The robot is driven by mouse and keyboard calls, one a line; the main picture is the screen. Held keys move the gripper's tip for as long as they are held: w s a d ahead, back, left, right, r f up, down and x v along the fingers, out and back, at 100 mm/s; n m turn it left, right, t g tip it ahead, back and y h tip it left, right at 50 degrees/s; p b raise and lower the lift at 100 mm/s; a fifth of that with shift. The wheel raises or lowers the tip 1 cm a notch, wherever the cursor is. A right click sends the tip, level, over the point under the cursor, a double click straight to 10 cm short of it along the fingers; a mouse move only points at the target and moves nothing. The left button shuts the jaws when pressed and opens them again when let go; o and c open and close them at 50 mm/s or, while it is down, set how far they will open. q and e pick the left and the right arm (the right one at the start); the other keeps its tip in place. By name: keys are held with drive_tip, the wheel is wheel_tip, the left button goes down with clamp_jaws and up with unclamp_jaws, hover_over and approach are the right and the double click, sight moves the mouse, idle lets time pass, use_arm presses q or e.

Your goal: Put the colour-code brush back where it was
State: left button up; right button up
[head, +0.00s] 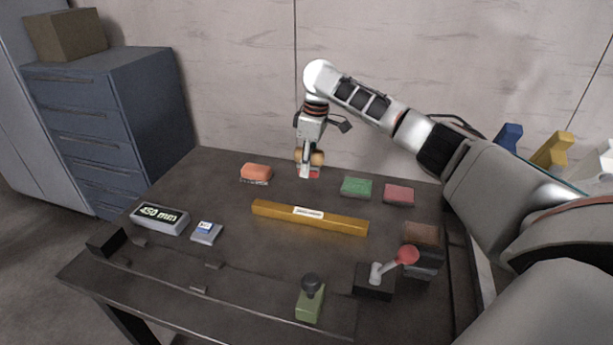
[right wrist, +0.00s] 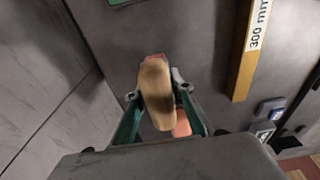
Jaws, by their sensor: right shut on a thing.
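My right gripper (head: 309,162) is near the back of the dark table, pointing down and shut on a brush. The brush (right wrist: 155,95) has a pale wooden handle between the green fingers in the right wrist view, with a pinkish end. In the head view, wooden parts (head: 317,158) show beside the fingers, with red below. I cannot tell whether the brush touches the table. Green (head: 356,187) and red (head: 399,195) flat blocks lie to the right, and an orange block (head: 256,172) to the left. My left gripper is not in view.
A yellow bar (head: 285,213) with a white label lies mid-table. A display reading 450 mm (head: 160,218) and a small blue-and-white device (head: 206,232) lie left. A green block with a dark knob (head: 309,301) and a red-knobbed lever (head: 390,266) stand in front.

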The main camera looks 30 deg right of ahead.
wheel_tip(320, 180, down, 4)
drive_tip(key=shift+r+b, duration=0.25)
drive_tip(key=shift+b, duration=0.1)
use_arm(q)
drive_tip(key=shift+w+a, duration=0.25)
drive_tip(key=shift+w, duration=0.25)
use_arm(e)
drive_tip(key=shift+r, duration=0.1)
